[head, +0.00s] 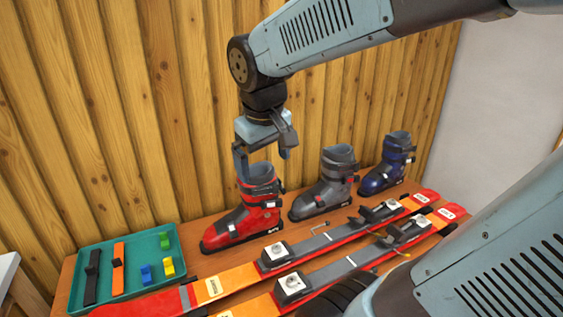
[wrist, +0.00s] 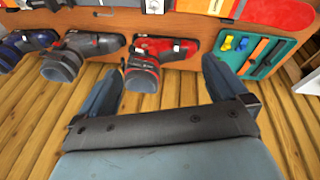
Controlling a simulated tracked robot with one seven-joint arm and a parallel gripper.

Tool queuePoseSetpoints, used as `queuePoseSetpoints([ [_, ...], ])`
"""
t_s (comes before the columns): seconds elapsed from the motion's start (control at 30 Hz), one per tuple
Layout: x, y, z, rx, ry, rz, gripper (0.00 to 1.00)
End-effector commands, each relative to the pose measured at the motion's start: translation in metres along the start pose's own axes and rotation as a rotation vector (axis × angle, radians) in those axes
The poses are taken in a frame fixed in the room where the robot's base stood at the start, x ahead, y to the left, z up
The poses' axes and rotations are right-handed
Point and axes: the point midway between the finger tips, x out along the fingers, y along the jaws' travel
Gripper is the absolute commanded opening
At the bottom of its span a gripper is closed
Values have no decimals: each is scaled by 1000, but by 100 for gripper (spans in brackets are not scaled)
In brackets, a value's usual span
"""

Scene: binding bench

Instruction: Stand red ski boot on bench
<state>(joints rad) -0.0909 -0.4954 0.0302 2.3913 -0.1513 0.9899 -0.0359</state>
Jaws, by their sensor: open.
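The red ski boot (head: 240,222) stands upright on its sole on the wooden bench (head: 200,287), behind the skis, with its toe pointing left in the head view. My gripper (head: 264,168) is open and empty, pointing down at the top of the boot's grey and red cuff. In the wrist view the red boot (wrist: 150,60) shows between the two spread fingers of my gripper (wrist: 163,65), nearer the left finger. I cannot tell whether a finger touches the cuff.
A grey boot (head: 322,190) and a blue boot (head: 385,170) stand to the right. Orange and grey skis with bindings (head: 330,240) lie along the front. A teal tray (head: 174,240) with straps and small blocks is at left. The plank wall (head: 110,110) rises close behind.

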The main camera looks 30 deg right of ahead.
Motion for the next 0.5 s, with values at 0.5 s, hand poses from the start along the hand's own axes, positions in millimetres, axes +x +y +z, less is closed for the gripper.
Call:
queuePoseSetpoints([
  [0.5, -28, 2, 52, 248, 228, -82, 100],
])
